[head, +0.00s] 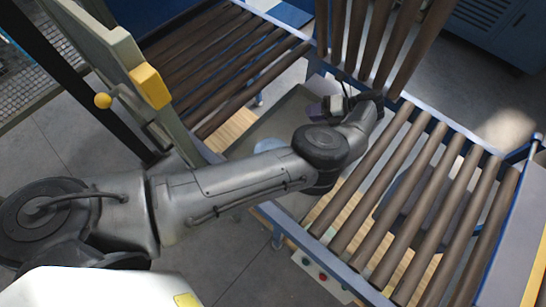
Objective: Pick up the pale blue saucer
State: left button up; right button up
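A pale blue rounded shape (268,145), which looks like the saucer, lies in the grey tray area between the roller sections. My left forearm covers most of it, so only its far edge shows. My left arm reaches across from the left, and its wrist bends back so that the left gripper (318,111) is small and partly turned away, above and to the right of the pale blue shape and apart from it in the picture. A purplish patch shows at the gripper; I cannot tell whether it is held. The finger opening is not clear. My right gripper is not in view.
Brown roller conveyors with blue frames stand at the upper left (215,60) and lower right (440,190). Upright rollers (365,40) rise behind the gripper. A greenish post with a yellow block (150,86) stands at left. Bare grey floor (235,262) shows below my arm.

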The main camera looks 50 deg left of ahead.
pick_arm(q)
notch_tip(320, 180, down, 22)
jog(key=b, duration=1.9)
jog(key=shift+r, duration=0.25)
jog(key=shift+s+a+f, duration=0.15)
jog(key=shift+s+f, duration=0.05)
jog(key=shift+s+a+f, duration=0.25)
jog(key=shift+s+a, duration=0.1)
jog(key=shift+a, duration=0.15)
jog(key=shift+x, duration=2.9)
jog(key=shift+d+f, duration=0.1)
jog(key=shift+f, duration=0.05)
jog(key=shift+w, duration=0.1)
jog(key=shift+c, duration=0.2)
grip_shut()
